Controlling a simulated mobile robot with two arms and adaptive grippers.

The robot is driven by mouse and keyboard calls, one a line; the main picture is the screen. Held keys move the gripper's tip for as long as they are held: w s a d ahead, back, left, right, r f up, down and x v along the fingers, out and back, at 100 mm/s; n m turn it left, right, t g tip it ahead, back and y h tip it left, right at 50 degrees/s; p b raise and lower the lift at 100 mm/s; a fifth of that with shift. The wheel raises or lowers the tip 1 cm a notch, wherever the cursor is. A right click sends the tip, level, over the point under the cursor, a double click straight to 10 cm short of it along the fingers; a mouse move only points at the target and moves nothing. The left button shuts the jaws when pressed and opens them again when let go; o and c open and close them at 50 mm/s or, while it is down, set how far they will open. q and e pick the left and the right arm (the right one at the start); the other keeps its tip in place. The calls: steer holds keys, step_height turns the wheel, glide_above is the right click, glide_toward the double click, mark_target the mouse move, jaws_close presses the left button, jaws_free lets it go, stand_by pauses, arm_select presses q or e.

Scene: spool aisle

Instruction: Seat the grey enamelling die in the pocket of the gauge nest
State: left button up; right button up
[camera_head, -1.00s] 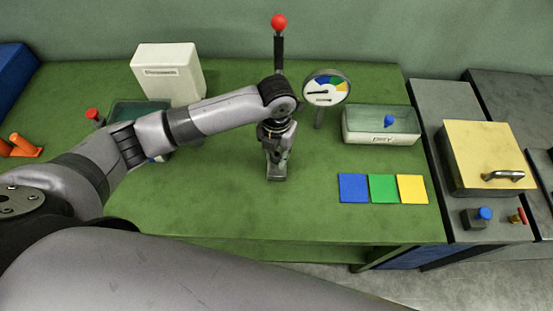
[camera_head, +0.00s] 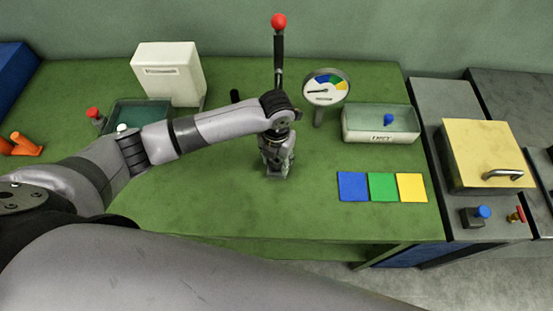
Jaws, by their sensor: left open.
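My left gripper (camera_head: 277,166) points down over the middle of the green bench, beside the foot of the red-knobbed lever. Its jaws are open, but the wrist hides most of them. I cannot make out the grey enamelling die or the gauge nest with its pocket; grey parts at the gripper blend together, and the arm covers the bench behind it. A round dial gauge (camera_head: 326,87) with coloured sectors stands just right of the gripper. My right gripper is not in view.
A lever (camera_head: 279,50) with a red knob rises behind the wrist. A white box (camera_head: 170,73) and a teal tray (camera_head: 150,110) stand left. A clear-walled bin (camera_head: 380,138) and blue, green and yellow squares (camera_head: 383,188) lie right. The front middle of the bench is clear.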

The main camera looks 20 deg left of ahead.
mark_target(276, 161)
arm_select(q)
steer(key=shift+r, duration=0.1)
steer(key=shift+r, duration=0.2)
step_height(276, 161, up, 12)
steer(key=b, duration=0.2)
steer(key=shift+s+f, duration=0.1)
steer(key=shift+f, duration=0.1)
stand_by(0.5)
